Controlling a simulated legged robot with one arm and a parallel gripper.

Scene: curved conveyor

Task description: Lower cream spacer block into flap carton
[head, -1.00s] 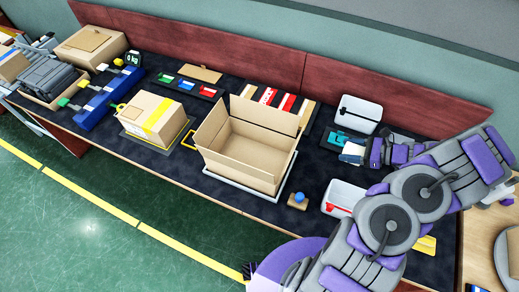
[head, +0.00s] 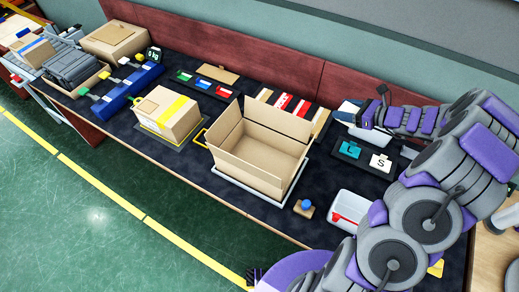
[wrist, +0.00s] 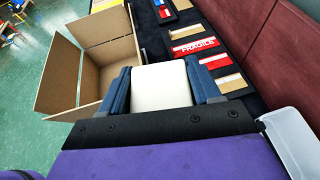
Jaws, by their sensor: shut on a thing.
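The cream spacer block (wrist: 162,88) is gripped between the two blue fingers of my gripper (wrist: 160,76) in the wrist view. In the head view my gripper (head: 360,114) is up at the back right, and a pale end of the block (head: 346,110) shows at its tip. The open flap carton (head: 240,170) stands in the middle of the bench with its flaps up, to the left of my gripper. In the wrist view the carton (wrist: 60,85) lies to the left of the block, apart from it. The carton's visible floor looks empty.
A black tray with teal and "S" cards (head: 380,162) and a white bin with a red item (head: 350,210) are right of the carton. A blue-knobbed stamp (head: 305,206) stands near its front corner. A "FRAGILE" label (wrist: 194,47) and red backboard (wrist: 270,40) lie behind.

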